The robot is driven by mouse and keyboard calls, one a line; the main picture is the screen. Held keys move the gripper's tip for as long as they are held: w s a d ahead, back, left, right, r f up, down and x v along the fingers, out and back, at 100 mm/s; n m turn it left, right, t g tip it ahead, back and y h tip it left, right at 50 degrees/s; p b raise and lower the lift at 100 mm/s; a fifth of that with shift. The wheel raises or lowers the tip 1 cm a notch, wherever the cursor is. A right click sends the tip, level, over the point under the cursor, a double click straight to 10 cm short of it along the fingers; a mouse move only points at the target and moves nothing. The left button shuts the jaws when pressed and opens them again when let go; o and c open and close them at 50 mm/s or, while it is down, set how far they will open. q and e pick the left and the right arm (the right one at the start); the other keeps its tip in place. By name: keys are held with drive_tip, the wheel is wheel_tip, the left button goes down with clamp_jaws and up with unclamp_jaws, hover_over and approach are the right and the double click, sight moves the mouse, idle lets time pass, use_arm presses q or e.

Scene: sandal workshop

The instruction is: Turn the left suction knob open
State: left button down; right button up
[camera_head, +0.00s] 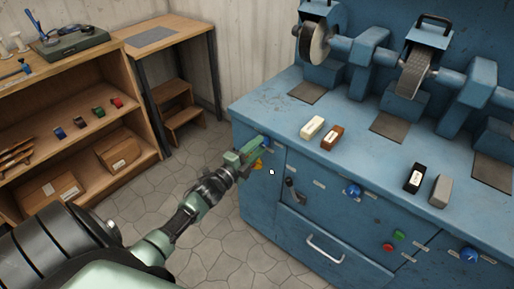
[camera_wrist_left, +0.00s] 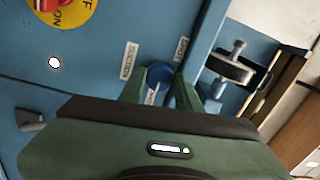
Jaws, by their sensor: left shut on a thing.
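The left suction knob (camera_wrist_left: 158,75) is a round blue knob with a pale pointer mark, on the blue front of the grinding machine (camera_head: 258,195). My left gripper (camera_wrist_left: 162,88) is shut on it, one green finger on each side. In the head view my left gripper (camera_head: 250,150) reaches the machine's upper left front corner, and only a bit of blue knob (camera_head: 266,141) shows past the fingers. Two small white labels (camera_wrist_left: 130,60) flank the knob in the wrist view; their print is too small to read surely. My right gripper is not in view.
A yellow disc with a red switch (camera_wrist_left: 64,8) is close to the knob. More blue knobs (camera_head: 353,191) are along the front. A handle (camera_head: 325,248) sticks out from a drawer. Several blocks lie on top. A wooden shelf (camera_head: 85,85) stands left, with floor between.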

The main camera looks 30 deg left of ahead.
use_arm(q)
drive_tip(key=c, duration=1)
unclamp_jaws()
drive_tip(key=shift+s, duration=0.1)
drive_tip(key=shift+s+f, duration=0.15)
drive_tip(key=shift+s, duration=0.25)
drive_tip(key=s, duration=0.6)
drive_tip(key=shift+s+a, duration=0.3)
drive_tip(key=shift+s, duration=0.1)
drive_tip(key=shift+f, duration=0.15)
